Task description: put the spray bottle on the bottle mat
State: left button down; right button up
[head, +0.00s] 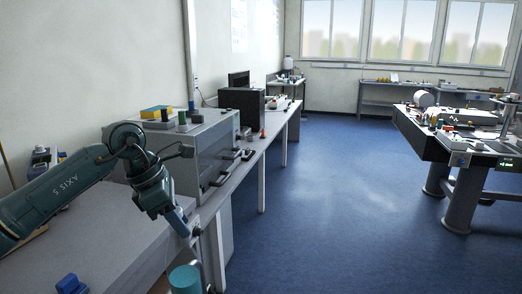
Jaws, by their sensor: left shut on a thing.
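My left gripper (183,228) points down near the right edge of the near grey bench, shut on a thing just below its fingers. A teal cylinder (185,279) with a pale part above it shows there, cut off by the bottom of the picture. It looks like the spray bottle, but its head and the grip on it are not clear. I cannot make out the bottle mat. My right gripper is not in view.
A blue object (70,284) lies on the near bench (110,235). A large grey box (190,150) with small items on top stands behind my left arm. A black box (242,108) is farther back. Open blue floor (330,200) lies right, before another table (425,140).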

aim_at(187, 263)
pick_arm(q)
jog(key=s+d+f+m+g, duration=0.1)
jog(key=s+f+m, duration=0.1)
jog(key=m, duration=0.1)
jog(key=s+f+m+g, duration=0.1)
jog(key=s+m, duration=0.1)
jog(key=m, duration=0.1)
jog(key=s+d+f+m+g, duration=0.1)
jog(key=s+f+m, duration=0.1)
jog(key=m, duration=0.2)
jog(key=shift+d+f+g, duration=0.3)
jog(key=shift+g, duration=0.1)
jog(key=shift+s+f+m+g+y, duration=1)
jog(key=shift+s+f+m+y, duration=1.9)
jog(key=shift+s+m, duration=3.2)
jog(key=w+a+h, duration=0.1)
jog(key=w+a, duration=0.1)
jog(key=a, duration=0.3)
jog(key=shift+w+a+f, duration=0.3)
jog(key=shift+w+f, duration=0.05)
jog(key=shift+w, duration=0.05)
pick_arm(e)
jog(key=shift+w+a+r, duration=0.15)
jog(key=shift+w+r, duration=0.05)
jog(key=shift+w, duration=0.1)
pick_arm(q)
jog(key=shift+n+h, duration=0.3)
